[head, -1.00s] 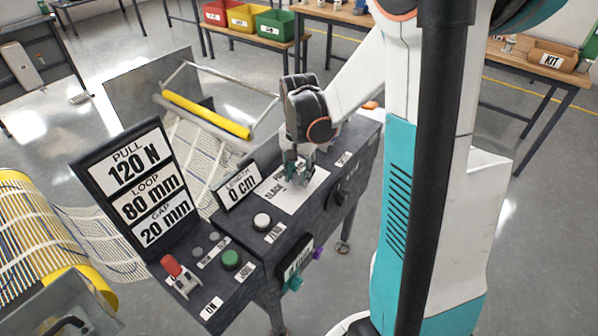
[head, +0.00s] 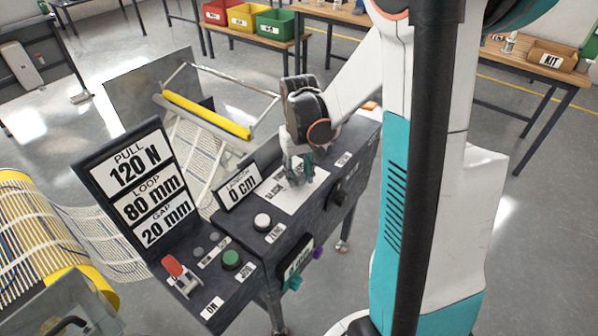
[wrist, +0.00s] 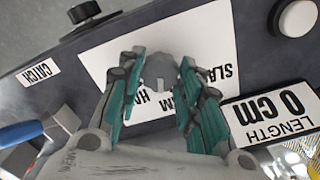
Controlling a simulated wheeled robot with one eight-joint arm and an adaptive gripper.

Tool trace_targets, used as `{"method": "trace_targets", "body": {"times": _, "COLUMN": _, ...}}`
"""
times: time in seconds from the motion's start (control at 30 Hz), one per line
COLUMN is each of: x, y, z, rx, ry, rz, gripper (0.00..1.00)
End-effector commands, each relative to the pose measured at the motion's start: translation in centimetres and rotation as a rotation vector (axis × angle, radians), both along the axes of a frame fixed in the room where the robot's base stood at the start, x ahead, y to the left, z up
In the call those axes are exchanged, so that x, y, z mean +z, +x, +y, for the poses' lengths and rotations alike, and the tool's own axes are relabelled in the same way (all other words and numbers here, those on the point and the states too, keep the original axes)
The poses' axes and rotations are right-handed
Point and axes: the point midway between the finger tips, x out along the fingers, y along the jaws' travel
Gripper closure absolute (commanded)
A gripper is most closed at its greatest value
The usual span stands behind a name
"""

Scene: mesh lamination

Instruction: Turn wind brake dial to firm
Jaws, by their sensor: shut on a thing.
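The wind brake dial (wrist: 158,70) is a small grey round knob on a white label plate (wrist: 205,50) in the wrist view. My gripper (wrist: 160,82) has its teal fingers on both sides of the dial and is shut on it. The plate's print is partly covered; "SLA" and "HA" show, and I cannot read which mark the dial points to. In the head view my gripper (head: 300,172) reaches down onto the plate (head: 298,200) on top of the dark console, and its fingers hide the dial.
A length sign reading 0 cm (head: 241,188) stands close to the gripper. A white button (head: 262,221), a green button (head: 231,259) and a red-capped switch (head: 174,266) are nearer the front. A black knob (head: 337,198) is on the console's side. A display (head: 140,185) stands at left.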

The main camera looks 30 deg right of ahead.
Motion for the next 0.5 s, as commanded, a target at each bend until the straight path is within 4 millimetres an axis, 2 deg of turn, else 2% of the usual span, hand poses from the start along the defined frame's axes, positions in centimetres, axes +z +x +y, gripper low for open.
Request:
{"method": "trace_targets", "body": {"times": 0.2, "x": 0.00, "y": -0.01, "z": 0.00, "rx": 0.142, "ry": 0.000, "rz": 0.000, "gripper": 0.91}}
{"method": "trace_targets", "body": {"times": 0.5, "x": -0.01, "y": -0.01, "z": 0.00, "rx": 0.248, "ry": 0.000, "rz": 0.000, "gripper": 0.91}}
